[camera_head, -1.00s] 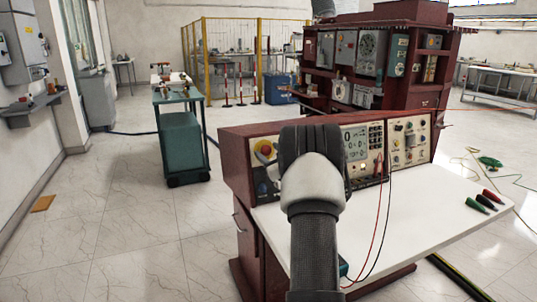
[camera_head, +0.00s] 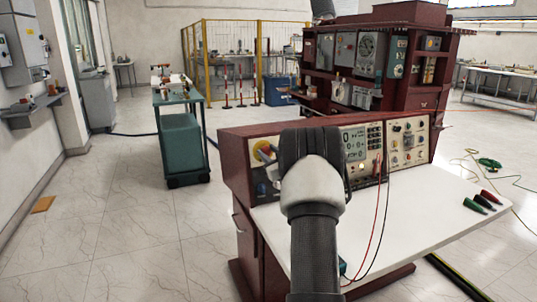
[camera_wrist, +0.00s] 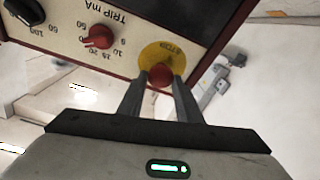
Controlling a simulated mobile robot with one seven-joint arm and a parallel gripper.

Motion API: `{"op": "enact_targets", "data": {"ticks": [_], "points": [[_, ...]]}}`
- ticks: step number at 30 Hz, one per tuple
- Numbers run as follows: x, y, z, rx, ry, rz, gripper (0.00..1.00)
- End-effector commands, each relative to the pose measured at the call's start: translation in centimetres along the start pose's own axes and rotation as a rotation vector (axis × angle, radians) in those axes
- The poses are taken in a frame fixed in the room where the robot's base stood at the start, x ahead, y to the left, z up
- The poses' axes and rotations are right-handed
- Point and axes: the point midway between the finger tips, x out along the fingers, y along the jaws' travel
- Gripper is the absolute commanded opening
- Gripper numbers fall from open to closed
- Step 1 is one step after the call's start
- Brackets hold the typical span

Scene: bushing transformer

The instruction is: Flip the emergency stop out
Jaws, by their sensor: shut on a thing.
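The emergency stop (camera_wrist: 160,75) is a red knob on a round yellow plate marked STOP, at the edge of the cream panel in the wrist view. My gripper (camera_wrist: 159,84) has one finger on each side of the red knob and is shut on it. In the head view my gripper (camera_head: 268,157) reaches the left end of the bench console, and the yellow plate (camera_head: 262,146) shows only in part beside it. My wrist hides the panel to the right of it.
A red TRIP mA dial (camera_wrist: 98,37) and a black dial (camera_wrist: 25,11) share the panel. Red and black leads (camera_head: 378,225) hang from the console over the white benchtop (camera_head: 425,222). Red and green plugs (camera_head: 480,202) lie at its right. A green cart (camera_head: 183,140) stands to the left.

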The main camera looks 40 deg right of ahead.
Motion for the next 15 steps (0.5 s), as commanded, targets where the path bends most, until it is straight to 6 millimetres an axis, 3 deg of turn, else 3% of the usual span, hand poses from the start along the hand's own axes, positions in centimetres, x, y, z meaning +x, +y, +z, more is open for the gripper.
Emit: {"op": "enact_targets", "data": {"ticks": [7, 8, 9, 11, 15], "points": [[-0.16, -0.01, 0.15, 0.001, -0.002, -0.002, 0.00], [-0.17, -0.01, 0.17, 0.001, -0.002, -0.002, 0.34], [-0.17, -0.01, 0.18, 0.001, -0.002, -0.002, 0.41], [-0.16, -0.01, 0.16, 0.001, -0.002, -0.002, 0.50], [-0.12, 0.00, 0.10, 0.001, -0.001, -0.001, 0.50]]}}
